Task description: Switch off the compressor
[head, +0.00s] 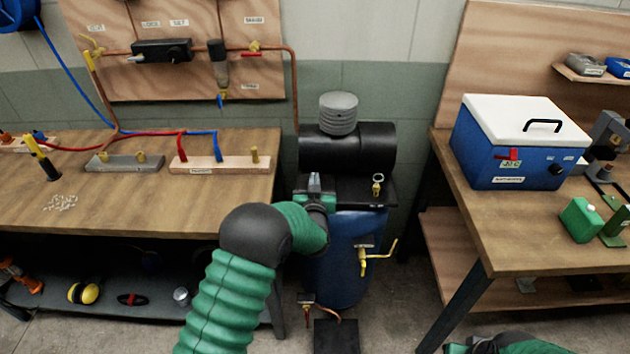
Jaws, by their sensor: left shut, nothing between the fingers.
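The compressor stands on the floor between the two benches. It has a blue upright tank (348,262), a black horizontal cylinder (350,150) and a grey ribbed cap (339,114). A small gauge or ring fitting (378,184) sits on its black top plate, and a brass valve with a yellow handle (372,256) is on the tank front. My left gripper (315,184) is shut and empty at the left of the top plate; it hides what lies behind it, and I cannot tell if it touches. My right gripper (468,347) shows only partly at the bottom edge.
The left wooden bench (130,215) carries hoses and fittings below a pipe panel (200,75). The right bench (540,235) holds a blue box with a white lid (508,155) and a green container (580,219). A black block (336,337) lies before the tank.

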